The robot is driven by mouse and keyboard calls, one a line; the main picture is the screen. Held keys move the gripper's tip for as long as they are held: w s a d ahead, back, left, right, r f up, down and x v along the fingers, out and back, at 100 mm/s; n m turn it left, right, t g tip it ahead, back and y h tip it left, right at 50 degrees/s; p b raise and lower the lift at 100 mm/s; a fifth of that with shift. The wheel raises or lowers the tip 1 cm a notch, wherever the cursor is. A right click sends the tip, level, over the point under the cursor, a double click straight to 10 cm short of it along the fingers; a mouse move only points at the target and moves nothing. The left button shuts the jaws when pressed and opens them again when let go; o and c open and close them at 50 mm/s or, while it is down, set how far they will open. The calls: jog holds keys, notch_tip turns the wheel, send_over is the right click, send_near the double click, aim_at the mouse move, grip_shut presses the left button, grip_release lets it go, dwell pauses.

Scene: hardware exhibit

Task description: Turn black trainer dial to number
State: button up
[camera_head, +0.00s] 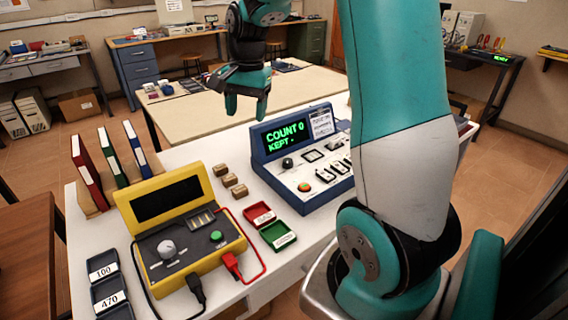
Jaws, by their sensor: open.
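A blue sloped console (318,186) stands on the white table, its screen (290,133) reading "COUNT 0" and "KEPT -" in green. A small round black dial (287,163) sits on the left of its light panel, above a red button (304,187). The dial's markings are too small to read. My gripper (247,106) is open and empty, fingers pointing down, in the air above and to the left of the console. It is apart from the dial.
A yellow case (125,208) with a grey knob (166,248) stands left of the console, with red and black leads plugged in. Red tray (259,215) and green tray (278,235) lie between them. Small wooden blocks (230,180) and upright binders (110,155) stand behind.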

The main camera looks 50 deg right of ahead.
aim_at(288, 160)
jog(key=d+f+m, duration=0.4)
jog(key=d+m, duration=0.4)
jog(key=d, duration=0.6)
jog(key=shift+g+h, duration=0.3)
jog(key=shift+g, duration=0.1)
jog(key=f, duration=1.7)
jog(key=shift+s+d+p, duration=0.1)
jog(key=shift+s+p, duration=0.2)
jog(key=shift+p, duration=0.1)
jog(key=c, duration=0.9)
